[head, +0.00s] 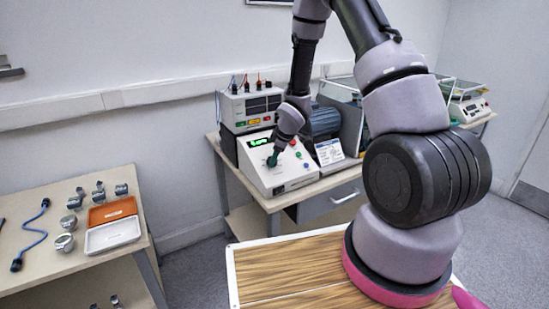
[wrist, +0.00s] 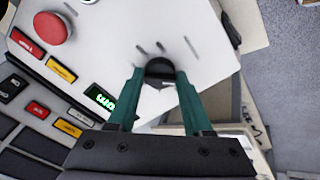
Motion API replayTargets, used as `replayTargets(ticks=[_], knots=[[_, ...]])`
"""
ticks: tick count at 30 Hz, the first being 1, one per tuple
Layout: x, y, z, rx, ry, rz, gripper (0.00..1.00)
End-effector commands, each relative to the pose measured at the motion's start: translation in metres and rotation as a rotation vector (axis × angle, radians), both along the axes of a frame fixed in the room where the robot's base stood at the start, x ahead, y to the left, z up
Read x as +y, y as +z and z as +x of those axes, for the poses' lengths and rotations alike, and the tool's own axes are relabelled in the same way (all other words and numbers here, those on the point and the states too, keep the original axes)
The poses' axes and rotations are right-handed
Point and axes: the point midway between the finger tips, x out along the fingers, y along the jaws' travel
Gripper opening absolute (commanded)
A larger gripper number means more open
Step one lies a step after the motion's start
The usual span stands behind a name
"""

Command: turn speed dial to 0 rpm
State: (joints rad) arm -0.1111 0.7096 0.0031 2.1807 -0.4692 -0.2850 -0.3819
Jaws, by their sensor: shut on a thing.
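The white control box (head: 262,180) with a sloping panel stands on the bench in the head view. Its green lit display (head: 259,142) is too small to read; in the wrist view the display (wrist: 102,97) is at an angle and cut by my finger. The black speed dial (wrist: 160,66) sits on the white panel between my fingertips in the wrist view. My gripper (head: 272,160) has green fingers and points down at the panel, shut on the dial. In the head view the fingers hide the dial.
A red button (wrist: 52,28) sits on the panel. A power unit (head: 250,106) stands behind the box, and a dark ribbed motor (head: 325,122) and a printed card (head: 329,153) stand to its right. A side table (head: 70,262) at left holds sensors, a blue cable and an open case.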

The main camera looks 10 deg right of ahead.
Motion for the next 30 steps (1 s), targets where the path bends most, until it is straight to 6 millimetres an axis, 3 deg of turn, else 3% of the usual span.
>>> replayTargets(ticks=[1,3,14,30], knots=[[0.000,0.000,0.000,0.000,0.001,0.000,0.62],[0.000,0.000,0.000,0.000,0.001,0.000,0.80],[-0.001,0.004,-0.001,-0.001,-0.001,0.000,0.80],[-0.018,0.084,-0.040,-0.001,-0.004,0.002,0.80]])
